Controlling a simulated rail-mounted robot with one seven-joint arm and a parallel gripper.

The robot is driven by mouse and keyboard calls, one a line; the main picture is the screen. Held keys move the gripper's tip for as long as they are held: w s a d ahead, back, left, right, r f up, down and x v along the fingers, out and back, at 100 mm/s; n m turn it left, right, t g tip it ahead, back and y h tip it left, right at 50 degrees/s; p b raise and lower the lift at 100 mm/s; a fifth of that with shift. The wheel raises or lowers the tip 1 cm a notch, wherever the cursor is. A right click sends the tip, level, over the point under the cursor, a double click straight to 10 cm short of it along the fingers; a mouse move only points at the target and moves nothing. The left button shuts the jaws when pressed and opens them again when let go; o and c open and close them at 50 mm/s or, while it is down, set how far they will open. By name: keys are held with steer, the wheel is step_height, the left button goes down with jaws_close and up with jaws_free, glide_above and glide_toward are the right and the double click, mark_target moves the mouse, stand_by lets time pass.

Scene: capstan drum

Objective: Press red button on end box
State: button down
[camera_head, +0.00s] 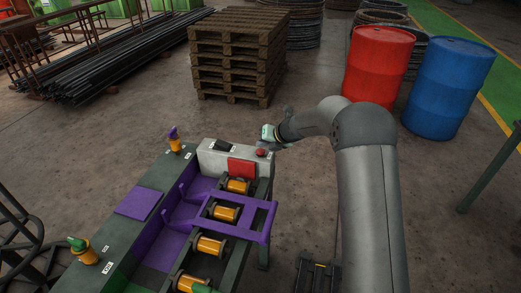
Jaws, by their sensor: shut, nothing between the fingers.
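The end box (218,158) is a light grey box at the far end of the conveyor-like machine. A small red button (261,152) sits at its right end, on top. My gripper (269,136) is at the end of my grey arm, just above and slightly right of the red button, close to it. It is shut and holds nothing. From this view I cannot tell whether its fingertips touch the button. A larger red panel (241,167) is on the front of the box, and a dark switch-like part (222,146) is on its top.
Orange rollers (225,213) and a purple frame (238,229) lie in front of the box. Stacked pallets (237,55), a red drum (378,63) and a blue drum (447,87) stand behind. Floor right of the machine is mostly clear.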

mark_target(263, 152)
steer(key=shift+r, duration=0.1)
step_height(263, 152, up, 5)
steer(key=p, duration=0.5)
stand_by(0.7)
